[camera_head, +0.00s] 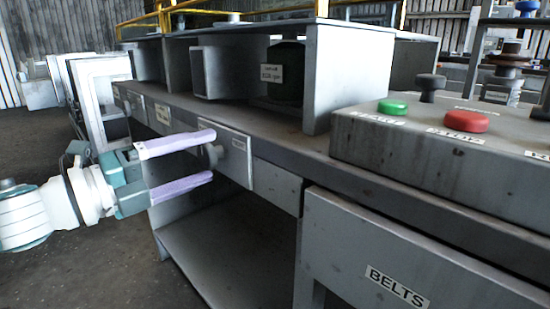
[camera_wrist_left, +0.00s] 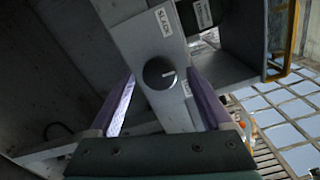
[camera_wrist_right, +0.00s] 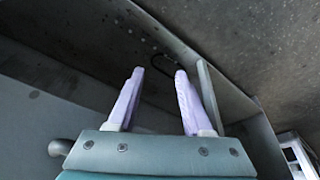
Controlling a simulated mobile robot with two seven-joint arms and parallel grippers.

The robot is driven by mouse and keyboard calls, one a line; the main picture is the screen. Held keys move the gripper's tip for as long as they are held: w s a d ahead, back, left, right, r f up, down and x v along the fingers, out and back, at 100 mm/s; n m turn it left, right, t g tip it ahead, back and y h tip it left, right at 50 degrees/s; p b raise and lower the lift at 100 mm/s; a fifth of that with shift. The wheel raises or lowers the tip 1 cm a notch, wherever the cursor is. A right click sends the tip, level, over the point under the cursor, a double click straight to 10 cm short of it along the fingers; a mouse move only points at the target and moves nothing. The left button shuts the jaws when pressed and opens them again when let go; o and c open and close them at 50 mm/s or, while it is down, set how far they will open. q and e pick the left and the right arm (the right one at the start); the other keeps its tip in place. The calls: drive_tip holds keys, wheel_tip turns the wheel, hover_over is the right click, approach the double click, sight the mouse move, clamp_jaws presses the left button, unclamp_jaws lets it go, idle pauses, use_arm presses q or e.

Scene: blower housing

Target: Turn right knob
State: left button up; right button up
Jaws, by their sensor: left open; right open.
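A round dark knob with a white pointer mark shows in the left wrist view (camera_wrist_left: 159,73). It sits on a light panel of the bench front. In the head view the same knob (camera_head: 212,155) looks grey and stands out from its plate (camera_head: 236,157). My left gripper (camera_head: 211,156) is open, with its two lilac fingers one above the other and the knob between their tips. I cannot tell whether the fingers touch it. My right gripper (camera_wrist_right: 160,72) is open and empty in the right wrist view, near grey metal panels. It is not in the head view.
A grey control box (camera_head: 440,150) with a green button (camera_head: 392,107), a red button (camera_head: 466,121) and a black knob (camera_head: 430,86) stands on the bench at right. A drawer front labelled BELTS (camera_head: 360,250) is below. Grey housings (camera_head: 320,80) stand behind. Open floor lies at left.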

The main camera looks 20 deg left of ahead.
use_arm(q)
drive_tip(key=p+v, duration=0.1)
drive_tip(key=v, duration=0.8)
drive_tip(key=shift+s, duration=0.25)
drive_tip(key=shift+r, duration=0.1)
